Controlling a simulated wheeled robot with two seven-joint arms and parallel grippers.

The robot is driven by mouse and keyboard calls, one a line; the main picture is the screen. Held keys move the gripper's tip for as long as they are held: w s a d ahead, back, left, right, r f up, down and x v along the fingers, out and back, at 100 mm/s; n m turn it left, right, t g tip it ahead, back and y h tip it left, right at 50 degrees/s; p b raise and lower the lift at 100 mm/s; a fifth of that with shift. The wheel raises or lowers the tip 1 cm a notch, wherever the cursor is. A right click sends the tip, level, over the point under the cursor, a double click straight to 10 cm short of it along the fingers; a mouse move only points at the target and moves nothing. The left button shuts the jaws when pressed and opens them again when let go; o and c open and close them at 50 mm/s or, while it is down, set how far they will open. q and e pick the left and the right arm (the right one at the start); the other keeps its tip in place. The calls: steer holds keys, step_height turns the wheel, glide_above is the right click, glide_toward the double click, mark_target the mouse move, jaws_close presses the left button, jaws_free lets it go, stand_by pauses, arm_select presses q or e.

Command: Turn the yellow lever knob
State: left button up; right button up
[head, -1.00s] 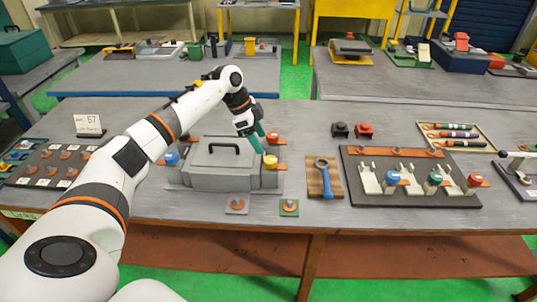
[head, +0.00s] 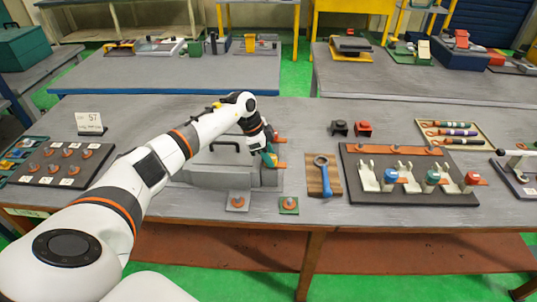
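The grey box (head: 222,177) with a dark handle on top stands near the front of the table, left of the middle. The yellow lever knob (head: 271,163) sits at its right end, mostly covered by my gripper. My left gripper (head: 269,157), with teal fingers, points down right at the yellow knob. I cannot tell whether the fingers touch it or are closed on it. A red knob (head: 276,136) on an orange lever is just behind. My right gripper is not in view.
A wooden board with a blue wrench (head: 322,175) lies right of the box. Farther right is a dark board (head: 413,194) with white brackets and coloured knobs. A dark peg board (head: 62,167) is at the left.

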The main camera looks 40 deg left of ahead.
arm_select(q)
steer(key=c, duration=0.3)
